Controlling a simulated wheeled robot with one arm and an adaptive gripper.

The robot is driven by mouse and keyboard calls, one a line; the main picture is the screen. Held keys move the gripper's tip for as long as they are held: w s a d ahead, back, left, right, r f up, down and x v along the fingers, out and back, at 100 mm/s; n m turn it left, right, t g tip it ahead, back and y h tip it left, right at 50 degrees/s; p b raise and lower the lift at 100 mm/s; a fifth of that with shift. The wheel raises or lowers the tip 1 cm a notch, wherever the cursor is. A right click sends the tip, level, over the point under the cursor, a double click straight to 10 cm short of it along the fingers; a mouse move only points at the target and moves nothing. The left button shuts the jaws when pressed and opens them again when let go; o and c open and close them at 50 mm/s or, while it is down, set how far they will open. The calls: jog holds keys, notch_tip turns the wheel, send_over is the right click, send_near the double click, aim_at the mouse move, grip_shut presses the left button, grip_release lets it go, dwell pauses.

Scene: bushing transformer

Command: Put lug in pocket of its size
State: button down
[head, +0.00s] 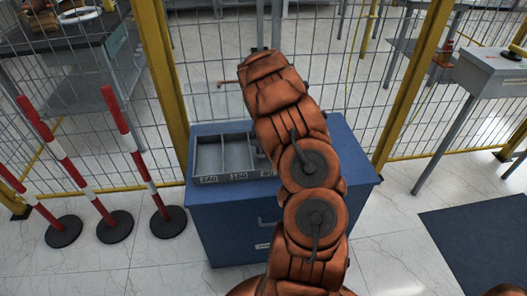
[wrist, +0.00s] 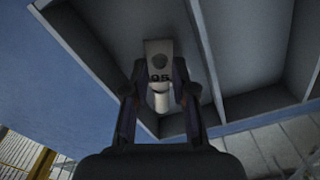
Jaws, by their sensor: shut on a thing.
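My gripper (wrist: 158,90) is shut on a pale metal lug (wrist: 160,102) in the wrist view. The lug's flat tongue has a round hole and the mark 95. The lug shows against the end pocket (wrist: 120,30) of the grey tray (wrist: 206,62); I cannot tell how high it is above the pocket floor. In the head view the grey tray (head: 224,178) stands on the blue cabinet. Its front labels appear to read 240 and 150, with a third label partly hidden by my arm. The lug and gripper are mostly hidden there.
The blue cabinet (head: 262,222) has bare top to the right of my arm. A mesh fence (head: 207,70) with yellow posts stands behind it. Red and white posts (head: 143,160) stand on the floor at left. A grey table (head: 490,75) is at right.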

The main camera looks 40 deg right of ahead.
jog(key=shift+f, duration=0.9)
jog(key=shift+f, duration=0.15)
jog(key=c, duration=0.9)
grip_release()
jog(key=shift+c, duration=0.2)
